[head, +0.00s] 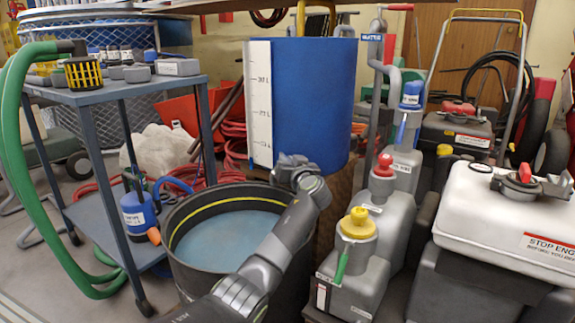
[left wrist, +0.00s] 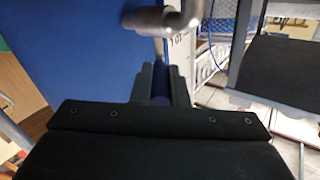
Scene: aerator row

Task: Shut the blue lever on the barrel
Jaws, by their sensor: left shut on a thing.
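The blue barrel (head: 312,95) stands upright in the middle of the head view, with a white scale down its left side. In the left wrist view the barrel (left wrist: 75,45) fills the upper left. A grey metal tap (left wrist: 165,20) sticks out from it there. My left gripper (left wrist: 163,80) is just below the tap, its dark fingers shut on the blue lever (left wrist: 160,99), of which only a narrow strip shows between them. In the head view my left gripper (head: 293,170) is at the barrel's lower front; the lever is hidden there. My right gripper is not in view.
A dark tub (head: 178,268) of bluish water stands below my left arm. A blue-grey cart (head: 100,95) with a green hose (head: 15,120) is at the left. Grey jugs (head: 360,285) and a white tank (head: 510,220) crowd the right.

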